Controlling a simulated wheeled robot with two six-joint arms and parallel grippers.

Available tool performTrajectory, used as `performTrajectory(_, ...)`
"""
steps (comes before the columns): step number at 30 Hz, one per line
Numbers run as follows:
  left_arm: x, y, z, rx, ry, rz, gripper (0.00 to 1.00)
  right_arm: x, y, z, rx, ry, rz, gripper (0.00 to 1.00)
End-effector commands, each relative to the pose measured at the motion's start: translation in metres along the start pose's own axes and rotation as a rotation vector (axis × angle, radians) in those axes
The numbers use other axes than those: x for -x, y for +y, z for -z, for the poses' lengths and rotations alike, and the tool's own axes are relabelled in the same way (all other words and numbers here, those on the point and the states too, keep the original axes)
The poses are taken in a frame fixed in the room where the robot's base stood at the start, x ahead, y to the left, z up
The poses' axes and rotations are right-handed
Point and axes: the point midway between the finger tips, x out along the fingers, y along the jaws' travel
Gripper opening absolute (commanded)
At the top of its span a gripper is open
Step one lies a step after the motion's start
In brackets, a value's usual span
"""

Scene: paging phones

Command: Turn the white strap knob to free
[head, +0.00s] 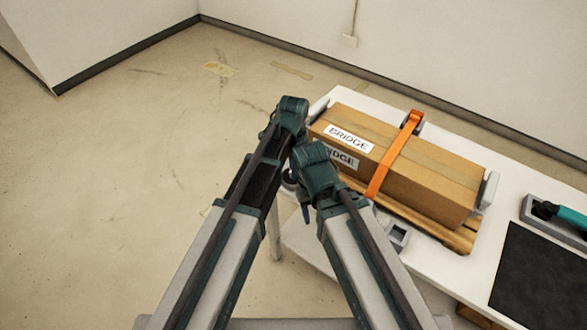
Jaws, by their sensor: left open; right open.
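A long cardboard box (440,185) labelled BRIDGE lies on a wooden pallet (460,240) on the white table. An orange strap (396,158) runs over the box. I cannot make out a white knob; a small grey-white fitting (398,234) sits near the strap's front end, and a dark fitting (416,122) is at its back end. My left gripper (290,112) is open at the box's left end, its fingers mostly hidden. My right gripper (298,192) is open in front of the box's left end, its dark fingers partly hidden. Both appear empty and away from the fittings.
The white table (507,198) runs to the right, with a dark mat (540,275) and a grey holder (537,207) carrying a teal and black item (562,213). A grey upright bracket (489,190) stands at the box's right end. The floor on the left is clear.

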Motion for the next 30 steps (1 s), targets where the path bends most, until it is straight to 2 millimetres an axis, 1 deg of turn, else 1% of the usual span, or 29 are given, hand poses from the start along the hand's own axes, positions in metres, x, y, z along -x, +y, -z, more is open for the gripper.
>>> performTrajectory(2,0.0004,0.0000,0.0000,0.000,0.000,0.000,0.43,0.0004,0.0000,0.0000,0.000,0.000,0.000,0.50)
performTrajectory(3,0.0004,0.0000,0.0000,0.000,0.000,0.000,0.36,0.0004,0.0000,0.0000,0.000,0.000,0.000,0.50)
performTrajectory(5,0.0003,0.0000,0.0000,0.000,0.000,0.000,0.25,0.0003,0.0000,0.0000,0.000,0.000,0.000,0.50)
performTrajectory(9,0.0003,0.0000,0.0000,0.000,0.000,0.000,0.00,0.0003,0.0000,0.0000,0.000,0.000,0.000,0.50)
performTrajectory(22,0.0003,0.0000,0.0000,0.017,0.000,0.000,0.00,0.0003,0.0000,0.0000,0.000,0.000,0.000,0.50)
performTrajectory(26,0.0003,0.0000,0.0000,0.063,0.000,0.000,0.00,0.0003,0.0000,0.0000,0.000,0.000,0.000,0.50)
performTrajectory(30,0.0002,-0.0001,0.0000,0.154,0.000,0.000,0.00,0.0002,0.0000,0.0000,0.000,0.000,0.000,0.50)
